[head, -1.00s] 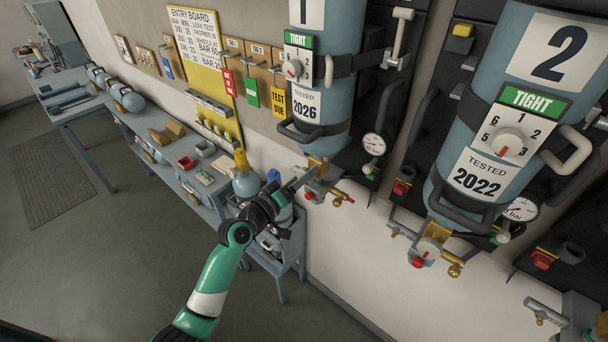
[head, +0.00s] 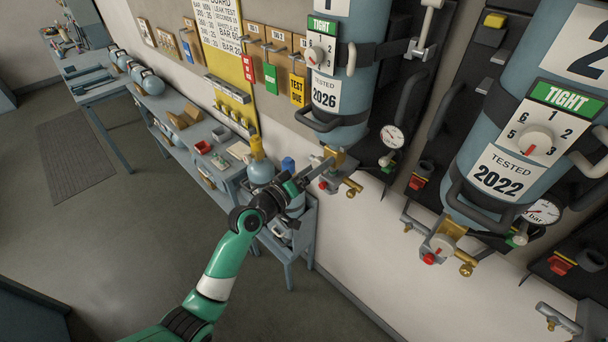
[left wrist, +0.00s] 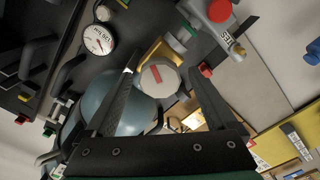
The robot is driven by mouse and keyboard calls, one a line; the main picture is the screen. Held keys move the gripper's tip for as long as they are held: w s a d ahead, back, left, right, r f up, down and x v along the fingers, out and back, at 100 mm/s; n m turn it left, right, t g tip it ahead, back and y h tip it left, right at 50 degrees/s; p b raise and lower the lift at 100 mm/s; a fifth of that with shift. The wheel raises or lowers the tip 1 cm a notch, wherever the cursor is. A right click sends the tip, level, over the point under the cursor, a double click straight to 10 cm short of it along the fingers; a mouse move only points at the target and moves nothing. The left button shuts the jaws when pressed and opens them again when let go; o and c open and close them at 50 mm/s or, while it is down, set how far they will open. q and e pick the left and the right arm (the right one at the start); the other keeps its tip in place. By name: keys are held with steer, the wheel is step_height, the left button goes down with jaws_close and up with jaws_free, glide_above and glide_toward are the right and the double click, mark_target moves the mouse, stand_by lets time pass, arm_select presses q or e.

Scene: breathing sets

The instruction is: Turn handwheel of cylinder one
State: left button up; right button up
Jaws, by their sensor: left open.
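Cylinder one (head: 345,75) is a blue upright cylinder on the wall, with a "TIGHT" dial plate (head: 320,45) and a "2026" label. Its brass valve (head: 336,156) is at the lower end. In the left wrist view its handwheel (left wrist: 158,77) is a pale grey knob with a red mark. My left gripper (head: 323,167) is at the valve. In the wrist view the open fingers (left wrist: 167,74) lie on either side of the handwheel, with visible gaps. In the head view the gripper mostly hides the handwheel. My right gripper is not in view.
A pressure gauge (head: 392,136) sits beside cylinder one. A blue bench (head: 178,140) with small cylinders and trays runs along the wall at left. The floor in front is clear.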

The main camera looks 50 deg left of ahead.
arm_select(q)
steer(key=s, duration=1)
steer(key=shift+s+d, duration=0.35)
steer(key=shift+d, duration=0.05)
stand_by(3.8)
